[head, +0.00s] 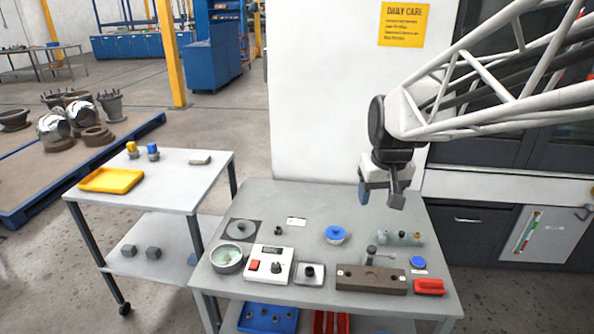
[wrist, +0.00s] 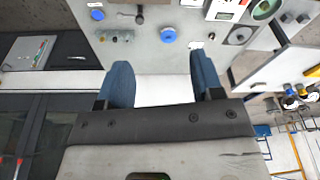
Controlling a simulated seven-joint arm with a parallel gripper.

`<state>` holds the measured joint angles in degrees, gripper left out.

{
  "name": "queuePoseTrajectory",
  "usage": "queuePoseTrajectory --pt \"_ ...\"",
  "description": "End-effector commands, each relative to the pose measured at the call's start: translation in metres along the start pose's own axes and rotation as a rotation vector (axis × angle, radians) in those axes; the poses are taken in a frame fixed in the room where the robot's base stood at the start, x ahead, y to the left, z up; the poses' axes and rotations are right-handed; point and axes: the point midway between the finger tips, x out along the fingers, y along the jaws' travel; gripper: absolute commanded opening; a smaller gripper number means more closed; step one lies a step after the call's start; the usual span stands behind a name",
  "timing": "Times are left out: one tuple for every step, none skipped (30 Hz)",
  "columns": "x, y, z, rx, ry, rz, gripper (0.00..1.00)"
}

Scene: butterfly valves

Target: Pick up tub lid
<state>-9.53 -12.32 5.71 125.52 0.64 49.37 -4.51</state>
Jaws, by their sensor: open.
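I cannot tell for sure which piece is the tub lid. A round grey disc with a small knob (head: 241,229) lies on a dark square at the bench's back left; it also shows in the wrist view (wrist: 238,36). An open round tub (head: 227,261) with pale green contents stands in front of it. A blue round piece (head: 335,234) stands at the middle back, and it shows in the wrist view (wrist: 168,34). A flat blue disc (head: 418,262) lies at the right. My gripper (head: 381,197) is open and empty, above the bench's back right.
The grey bench (head: 300,197) also holds a white scale-like box (head: 269,265), a brown block (head: 371,279), a small fittings row (head: 401,238) and a red piece (head: 430,287). A side cart with a yellow tray (head: 111,180) stands left. The bench's back strip is clear.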

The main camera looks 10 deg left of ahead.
Motion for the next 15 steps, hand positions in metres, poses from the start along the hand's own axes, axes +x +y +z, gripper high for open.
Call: queuePoseTrajectory --pt "0.006 -0.005 -0.013 -0.013 -0.004 -0.003 0.61" --pt "0.009 -0.007 -0.020 -0.019 -0.005 -0.004 0.61" --pt "0.013 -0.010 -0.029 -0.029 -0.005 -0.006 0.61" --pt "0.016 -0.013 -0.036 -0.036 -0.006 -0.008 0.61" --pt "0.018 -0.015 -0.044 -0.043 -0.006 -0.009 0.61" --pt "0.023 -0.019 -0.052 -0.053 -0.007 -0.011 0.61" --pt "0.026 -0.022 -0.060 -0.061 -0.008 -0.013 0.61" --pt "0.029 -0.025 -0.066 -0.068 -0.008 -0.014 0.61" --pt "0.035 -0.029 -0.075 -0.077 -0.010 -0.016 0.61" --pt "0.038 -0.032 -0.082 -0.084 -0.011 -0.017 0.61" --pt "0.042 -0.035 -0.089 -0.091 -0.011 -0.019 0.61" --pt "0.047 -0.040 -0.097 -0.101 -0.013 -0.021 0.61" --pt "0.051 -0.043 -0.104 -0.107 -0.013 -0.022 0.61" --pt "0.055 -0.046 -0.111 -0.114 -0.015 -0.024 0.61" --pt "0.060 -0.050 -0.119 -0.124 -0.015 -0.025 0.61"
